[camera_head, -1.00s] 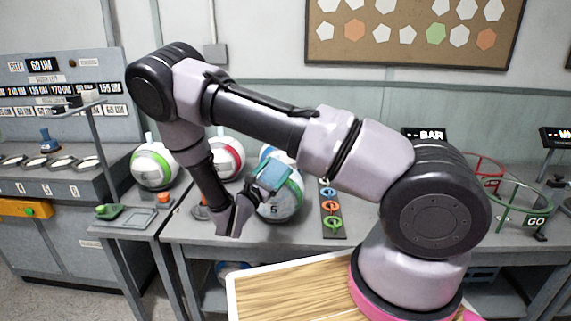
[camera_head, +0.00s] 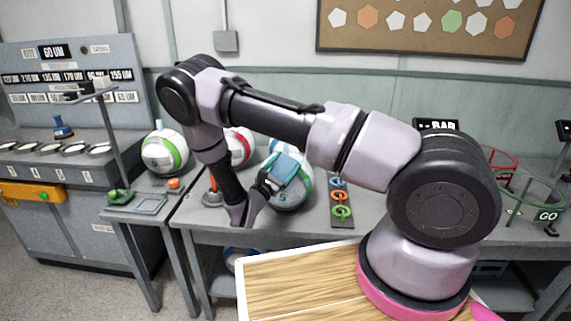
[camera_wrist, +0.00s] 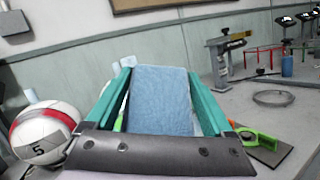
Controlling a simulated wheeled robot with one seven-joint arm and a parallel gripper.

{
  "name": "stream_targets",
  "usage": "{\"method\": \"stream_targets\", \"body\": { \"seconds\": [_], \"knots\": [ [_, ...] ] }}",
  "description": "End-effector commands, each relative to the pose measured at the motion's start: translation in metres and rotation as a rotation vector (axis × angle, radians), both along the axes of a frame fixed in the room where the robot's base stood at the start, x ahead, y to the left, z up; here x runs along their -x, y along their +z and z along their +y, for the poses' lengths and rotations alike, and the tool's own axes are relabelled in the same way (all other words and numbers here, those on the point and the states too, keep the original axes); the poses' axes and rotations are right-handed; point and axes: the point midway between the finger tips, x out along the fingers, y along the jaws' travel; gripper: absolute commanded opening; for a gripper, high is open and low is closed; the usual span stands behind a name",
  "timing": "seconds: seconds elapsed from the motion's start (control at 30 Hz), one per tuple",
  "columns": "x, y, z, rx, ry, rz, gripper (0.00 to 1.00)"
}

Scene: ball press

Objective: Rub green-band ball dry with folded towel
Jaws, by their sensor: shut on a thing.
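My gripper (camera_head: 282,172) is shut on a folded blue towel (camera_wrist: 162,100), which sits between its two teal fingers in the wrist view. In the head view the towel (camera_head: 285,166) is in front of the upper part of a white ball with a green band (camera_head: 293,196), marked 5, on the bench. I cannot tell whether the towel touches it. In the wrist view a thin green sliver shows beside the left finger; most of what lies beneath is hidden. Another white ball with a green band (camera_head: 164,153) stands farther left, on the side table.
A red-band ball (camera_head: 239,146) stands behind my forearm; one also shows in the wrist view (camera_wrist: 43,136). A strip with coloured rings (camera_head: 341,205) lies right of the near ball. Red and green ring stands (camera_head: 532,196) are at the right. A gauge console (camera_head: 65,120) is at the left.

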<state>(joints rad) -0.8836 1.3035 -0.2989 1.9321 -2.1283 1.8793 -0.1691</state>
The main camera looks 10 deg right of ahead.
Motion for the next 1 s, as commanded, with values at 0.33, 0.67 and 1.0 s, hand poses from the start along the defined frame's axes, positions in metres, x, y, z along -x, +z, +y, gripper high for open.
{"method": "stream_targets", "body": {
  "seconds": [0.33, 0.67, 1.0],
  "knots": [
    [-0.0001, -0.0003, -0.0001, 0.0, 0.0, 0.0, 0.32],
    [-0.0027, -0.0032, -0.0011, 0.001, 0.0, -0.001, 0.32],
    [-0.006, -0.007, -0.0023, 0.0, -0.001, -0.001, 0.32]
  ]
}}
